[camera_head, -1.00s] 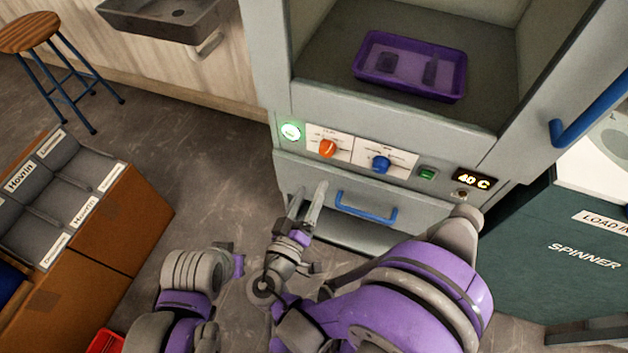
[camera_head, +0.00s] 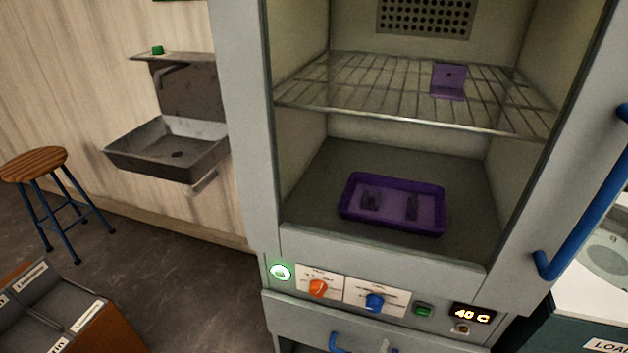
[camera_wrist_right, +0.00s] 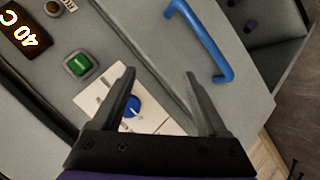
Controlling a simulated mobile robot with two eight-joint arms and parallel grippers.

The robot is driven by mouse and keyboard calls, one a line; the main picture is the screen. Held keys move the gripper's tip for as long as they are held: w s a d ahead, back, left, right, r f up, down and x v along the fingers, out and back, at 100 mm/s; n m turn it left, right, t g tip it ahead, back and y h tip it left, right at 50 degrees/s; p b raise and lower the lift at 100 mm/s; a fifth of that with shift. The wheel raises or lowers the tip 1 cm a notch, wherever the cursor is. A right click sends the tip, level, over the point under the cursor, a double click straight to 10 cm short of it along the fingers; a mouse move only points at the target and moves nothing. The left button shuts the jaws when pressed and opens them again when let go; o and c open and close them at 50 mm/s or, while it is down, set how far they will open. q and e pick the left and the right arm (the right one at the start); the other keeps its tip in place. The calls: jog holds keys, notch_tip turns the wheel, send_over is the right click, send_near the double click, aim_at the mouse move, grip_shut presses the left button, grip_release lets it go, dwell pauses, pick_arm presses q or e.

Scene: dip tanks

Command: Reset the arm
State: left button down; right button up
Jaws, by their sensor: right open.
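My right gripper (camera_wrist_right: 160,75) is open and empty in the right wrist view. Its two dark fingers are spread in front of the grey cabinet's control panel, with the blue knob (camera_wrist_right: 131,106) seen between them near the left finger. Whether a finger touches the panel I cannot tell. The blue drawer handle (camera_wrist_right: 198,40) is beyond the right finger, and the green switch (camera_wrist_right: 78,65) is left of the left finger. My left gripper shows in neither view now.
The open cabinet (camera_head: 240,130) holds a purple tray (camera_head: 392,228) on its floor and a purple bracket (camera_head: 448,82) on a wire shelf (camera_head: 390,108). Its door with a blue handle (camera_head: 590,200) is at the right. A sink (camera_head: 170,150), stool (camera_head: 35,163) and boxes (camera_head: 60,310) are at the left.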

jog(key=s+d+m+g+y, duration=0.4)
jog(key=s+d+g+y, duration=0.15)
jog(key=s, duration=0.85)
pick_arm(q)
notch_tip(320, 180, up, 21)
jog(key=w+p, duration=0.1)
jog(key=p, duration=1.7)
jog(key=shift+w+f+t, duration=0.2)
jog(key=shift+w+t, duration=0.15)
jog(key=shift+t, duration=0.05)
pick_arm(e)
notch_tip(320, 180, up, 21)
jog(key=w+t, duration=0.1)
jog(key=w, duration=0.1)
jog(key=shift+w+d+f, duration=0.15)
jog(key=shift+w+d, duration=0.05)
jog(key=shift+d, duration=0.1)
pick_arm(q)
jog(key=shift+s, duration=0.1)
pick_arm(e)
jog(key=shift+s+y, duration=0.1)
jog(key=shift+y, duration=0.15)
